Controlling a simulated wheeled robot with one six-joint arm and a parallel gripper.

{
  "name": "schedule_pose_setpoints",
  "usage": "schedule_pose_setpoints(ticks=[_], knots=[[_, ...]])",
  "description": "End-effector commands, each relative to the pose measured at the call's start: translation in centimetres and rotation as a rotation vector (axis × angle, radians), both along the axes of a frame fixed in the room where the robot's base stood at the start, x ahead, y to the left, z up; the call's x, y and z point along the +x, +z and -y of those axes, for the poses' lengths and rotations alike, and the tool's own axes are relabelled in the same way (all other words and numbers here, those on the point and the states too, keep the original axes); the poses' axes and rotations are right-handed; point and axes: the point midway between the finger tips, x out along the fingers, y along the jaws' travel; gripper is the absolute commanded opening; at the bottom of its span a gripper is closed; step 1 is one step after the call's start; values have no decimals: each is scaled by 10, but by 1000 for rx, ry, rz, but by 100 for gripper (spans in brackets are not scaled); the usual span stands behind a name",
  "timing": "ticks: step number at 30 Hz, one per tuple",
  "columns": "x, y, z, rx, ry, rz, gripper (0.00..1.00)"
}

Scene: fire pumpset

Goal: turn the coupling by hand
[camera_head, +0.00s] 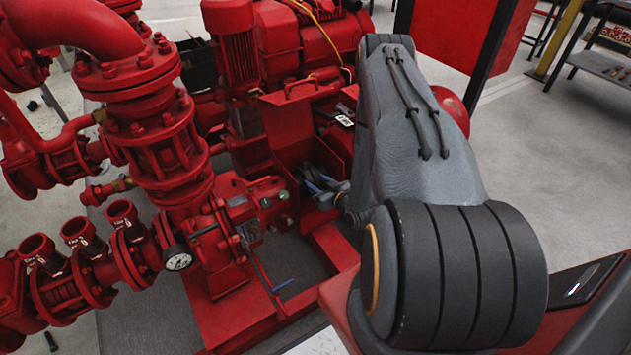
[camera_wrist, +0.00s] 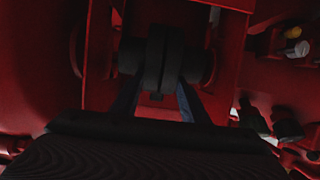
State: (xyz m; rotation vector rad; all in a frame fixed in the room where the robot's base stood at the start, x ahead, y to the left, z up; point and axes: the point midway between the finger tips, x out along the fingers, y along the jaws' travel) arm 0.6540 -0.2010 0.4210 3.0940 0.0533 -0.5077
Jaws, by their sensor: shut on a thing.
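The coupling (camera_wrist: 157,62) is a dark, ribbed cylinder lying across the upper middle of the wrist view, between red housing walls. My gripper (camera_wrist: 158,92) reaches down to it, with one blue-grey finger on each side of its middle band. The fingers are shut on the coupling, though their tips are dark and hard to make out. In the head view my gripper (camera_head: 322,187) is inside the red pump frame, below the motor side. The coupling is not clearly visible there, hidden by the red guard and my gripper.
Red guard plates (camera_head: 296,105) stand close around my gripper. The red pump body (camera_head: 255,205), a pressure gauge (camera_head: 177,258) and flanged pipes (camera_head: 165,145) are to the left. A blue pen-like item (camera_head: 283,285) lies low in the frame. Open floor (camera_head: 555,160) is at the right.

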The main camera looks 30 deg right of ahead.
Motion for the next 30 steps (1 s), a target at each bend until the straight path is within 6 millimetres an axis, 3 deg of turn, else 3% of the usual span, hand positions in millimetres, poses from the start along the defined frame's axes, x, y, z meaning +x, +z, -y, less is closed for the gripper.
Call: schedule_pose_setpoints(ticks=[12,30], knots=[[-8,-18,-4,11,7,195,18],[-12,-26,-3,17,6,355,18]])
